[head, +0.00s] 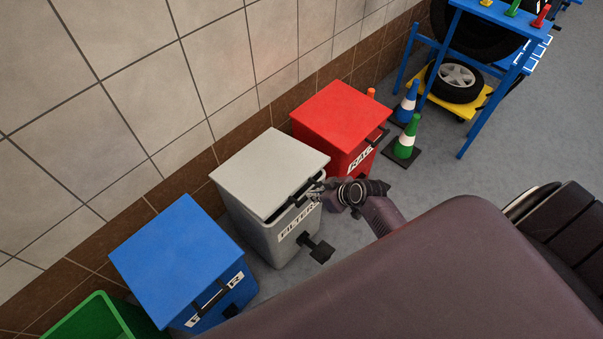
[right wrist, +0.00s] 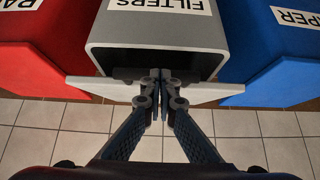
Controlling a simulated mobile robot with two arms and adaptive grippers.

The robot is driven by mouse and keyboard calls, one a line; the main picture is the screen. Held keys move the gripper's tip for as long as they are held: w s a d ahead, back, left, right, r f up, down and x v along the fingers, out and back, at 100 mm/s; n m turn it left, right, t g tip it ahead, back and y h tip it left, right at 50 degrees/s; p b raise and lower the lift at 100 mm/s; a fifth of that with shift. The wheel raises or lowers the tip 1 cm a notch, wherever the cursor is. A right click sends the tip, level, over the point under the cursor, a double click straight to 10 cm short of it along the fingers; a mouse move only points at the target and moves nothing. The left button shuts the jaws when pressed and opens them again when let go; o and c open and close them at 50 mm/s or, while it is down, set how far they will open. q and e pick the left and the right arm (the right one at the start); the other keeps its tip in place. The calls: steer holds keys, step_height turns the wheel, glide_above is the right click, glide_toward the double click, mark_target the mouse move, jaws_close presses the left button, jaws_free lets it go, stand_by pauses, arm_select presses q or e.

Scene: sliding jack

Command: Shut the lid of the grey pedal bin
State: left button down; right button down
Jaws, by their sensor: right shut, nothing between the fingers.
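The grey pedal bin (head: 262,228) stands against the wall, with a FILTERS label on its front. Its light grey lid (head: 268,168) is slightly raised at the front, with a dark gap under its front edge. My right gripper (head: 316,190) is shut and empty at that front edge, by the lid's dark handle. In the right wrist view, the gripper (right wrist: 158,76) lies in front of the bin body (right wrist: 155,32) and the pale lid edge (right wrist: 88,88). Whether the fingers touch the lid I cannot tell. My left gripper is out of view.
A blue bin (head: 175,255) stands to the left and a red bin (head: 338,118) to the right, both close by. A black pedal (head: 320,250) sticks out low in front. Cones (head: 405,140) and a blue rack (head: 478,115) stand farther right.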

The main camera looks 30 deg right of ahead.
step_height(320, 180, down, 9)
steer(key=s+b, duration=0.1)
steer(key=b, duration=0.4)
steer(key=shift+s+d+r, duration=0.2)
steer(key=shift+s+d, duration=0.05)
